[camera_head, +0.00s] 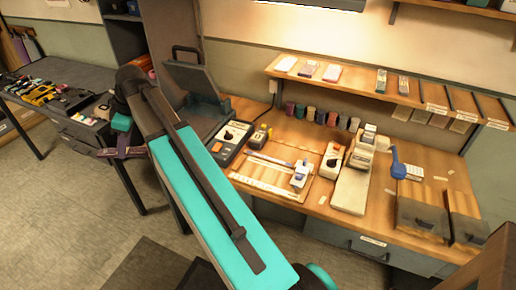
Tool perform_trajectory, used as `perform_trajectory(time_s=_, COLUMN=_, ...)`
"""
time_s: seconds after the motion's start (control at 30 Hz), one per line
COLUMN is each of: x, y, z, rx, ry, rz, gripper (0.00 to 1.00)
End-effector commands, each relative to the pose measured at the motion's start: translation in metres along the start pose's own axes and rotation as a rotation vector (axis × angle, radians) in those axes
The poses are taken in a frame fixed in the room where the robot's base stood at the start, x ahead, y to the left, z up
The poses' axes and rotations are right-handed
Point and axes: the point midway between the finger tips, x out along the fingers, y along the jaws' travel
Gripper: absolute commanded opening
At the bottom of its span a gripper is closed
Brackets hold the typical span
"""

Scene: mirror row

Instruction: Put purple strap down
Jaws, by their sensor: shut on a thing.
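My gripper (112,146) is at the left, beyond the end of my teal and dark arm. It hangs in front of the grey side table's right end. It is shut on a dark, purplish strap (130,153), which shows as a small band below the teal wrist. The strap appears to be held clear of the table, in front of its edge. The fingertips are small and partly hidden, so the exact grip cannot be made out.
The grey side table (65,72) at the left holds several small items, with little bare top near my gripper. A wooden workbench (318,207) at the right carries devices, spools and boxes, below a shelf (345,86). A dark open case (196,92) stands behind my arm. Floor (60,215) is clear at lower left.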

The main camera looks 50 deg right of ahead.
Motion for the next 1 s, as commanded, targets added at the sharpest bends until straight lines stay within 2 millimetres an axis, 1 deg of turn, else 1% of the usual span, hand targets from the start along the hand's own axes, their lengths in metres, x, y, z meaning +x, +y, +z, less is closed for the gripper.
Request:
perform_trajectory(time_s=0.03, x=-0.001, y=0.011, z=0.01, rx=-0.008, ry=0.0, rz=-0.005, gripper=0.01)
perform_trajectory(time_s=0.1, x=-0.003, y=0.022, z=0.023, rx=-0.026, ry=-0.001, rz=-0.012, gripper=0.01)
perform_trajectory(time_s=0.27, x=-0.007, y=0.047, z=0.054, rx=-0.05, ry=0.0, rz=-0.022, gripper=0.01)
perform_trajectory(time_s=0.5, x=-0.016, y=0.083, z=0.106, rx=-0.06, ry=-0.001, rz=-0.025, gripper=0.01)
perform_trajectory(time_s=0.77, x=-0.028, y=0.115, z=0.167, rx=-0.042, ry=0.0, rz=-0.018, gripper=0.01)
perform_trajectory(time_s=1.0, x=-0.041, y=0.139, z=0.227, rx=0.001, ry=0.0, rz=-0.001, gripper=0.01)
